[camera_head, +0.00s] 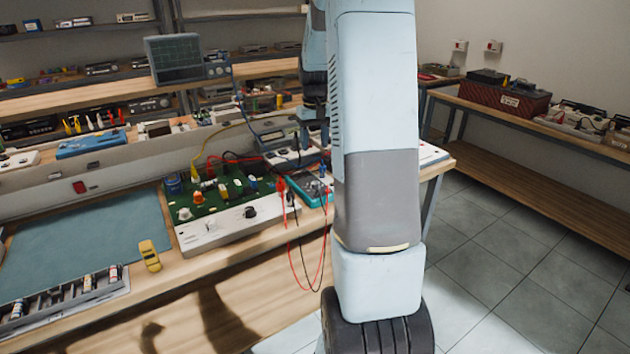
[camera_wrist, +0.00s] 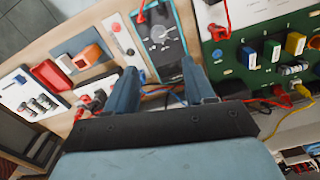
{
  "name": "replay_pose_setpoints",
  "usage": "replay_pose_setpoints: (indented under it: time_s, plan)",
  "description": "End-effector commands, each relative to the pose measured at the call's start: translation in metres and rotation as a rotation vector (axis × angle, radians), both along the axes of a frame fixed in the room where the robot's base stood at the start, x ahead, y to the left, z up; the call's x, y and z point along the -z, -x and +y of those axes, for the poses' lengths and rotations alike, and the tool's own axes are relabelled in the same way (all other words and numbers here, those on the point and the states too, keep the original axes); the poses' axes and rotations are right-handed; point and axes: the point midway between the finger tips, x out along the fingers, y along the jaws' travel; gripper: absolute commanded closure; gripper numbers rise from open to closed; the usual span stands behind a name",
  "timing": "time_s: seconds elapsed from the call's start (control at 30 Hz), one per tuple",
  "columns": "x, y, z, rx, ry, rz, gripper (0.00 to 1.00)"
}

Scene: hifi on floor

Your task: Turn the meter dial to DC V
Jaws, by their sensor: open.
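The meter (camera_wrist: 172,65) is a dark-faced, teal-edged multimeter lying on the bench, at the top middle of the wrist view. Its round dial (camera_wrist: 158,33) shows on the face; the pointer setting and labels are too small to read. In the head view the meter (camera_head: 303,186) is partly hidden behind my arm. My gripper (camera_wrist: 162,82) is open and empty, its two blue-grey fingers spread apart. In the wrist view the fingertips appear just below the meter; whether they touch anything cannot be told. In the head view my arm mostly hides the gripper.
A green circuit board (camera_head: 222,190) with a white front panel stands left of the meter in the head view. Red and black leads (camera_head: 300,255) hang over the bench edge. A yellow object (camera_head: 149,256) and a blue-green mat (camera_head: 80,250) lie farther left.

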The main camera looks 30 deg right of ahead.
Motion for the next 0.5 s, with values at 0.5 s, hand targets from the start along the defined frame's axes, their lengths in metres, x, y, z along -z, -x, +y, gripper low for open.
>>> replay_pose_setpoints:
  time_s: [0.5]
  plan:
    - [0.061, -0.001, -0.003, 0.003, -0.004, 0.007, 0.46]
